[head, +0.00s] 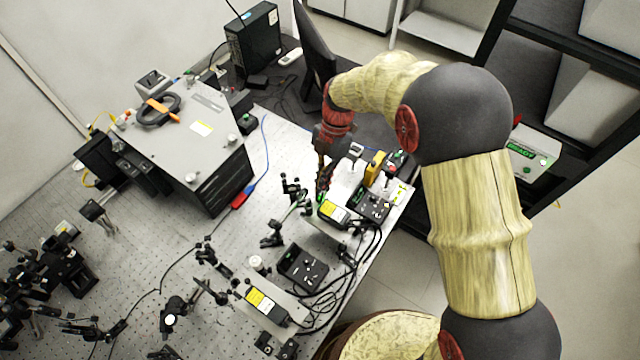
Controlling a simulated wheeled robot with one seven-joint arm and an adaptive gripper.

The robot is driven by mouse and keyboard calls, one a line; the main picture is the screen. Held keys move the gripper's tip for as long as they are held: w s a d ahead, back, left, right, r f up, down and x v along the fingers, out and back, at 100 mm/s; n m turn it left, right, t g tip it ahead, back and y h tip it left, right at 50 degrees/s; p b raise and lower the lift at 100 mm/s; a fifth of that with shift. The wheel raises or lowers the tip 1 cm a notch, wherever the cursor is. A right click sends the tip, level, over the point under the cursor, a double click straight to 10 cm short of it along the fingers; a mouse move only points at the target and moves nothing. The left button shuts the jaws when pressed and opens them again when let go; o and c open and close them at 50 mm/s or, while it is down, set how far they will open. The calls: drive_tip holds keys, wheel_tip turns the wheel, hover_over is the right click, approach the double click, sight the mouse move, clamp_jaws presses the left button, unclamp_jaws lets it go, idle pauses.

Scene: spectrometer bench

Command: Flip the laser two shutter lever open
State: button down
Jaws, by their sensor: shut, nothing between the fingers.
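Two black laser modules with yellow and white labels show on the bench, one near the front (267,304) and one farther back (335,212). No marking that tells which is laser two is readable. My gripper (322,191) points down just behind and above the back laser module. Its fingers are shut and hold nothing. The shutter lever is too small to make out, or hidden by my gripper and the dark mounts around it. I cannot tell whether the fingers touch anything.
Black control boxes stand beside the lasers, one at the front (302,267) and one at the back (371,206). A yellow block (374,168) is close to my gripper's right. Black optic mounts and cables crowd the left side. A large instrument box (197,147) stands back left.

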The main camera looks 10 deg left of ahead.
drive_tip(key=shift+w+d+f+g+y+b, duration=0.15)
drive_tip(key=shift+w+d+f+g+b, duration=0.2)
drive_tip(key=shift+w+b, duration=0.35)
drive_tip(key=shift+w+d+f+g+y+b, duration=0.2)
drive_tip(key=shift+w+f+g+b, duration=0.1)
drive_tip(key=shift+w+b, duration=0.35)
drive_tip(key=shift+w+d+f+g+y+b, duration=0.15)
drive_tip(key=shift+w+d+f+g+b, duration=0.15)
drive_tip(key=shift+w+b, duration=0.35)
drive_tip(key=shift+w, duration=0.15)
drive_tip(key=shift+s+a, duration=0.1)
drive_tip(key=shift+s, duration=0.1)
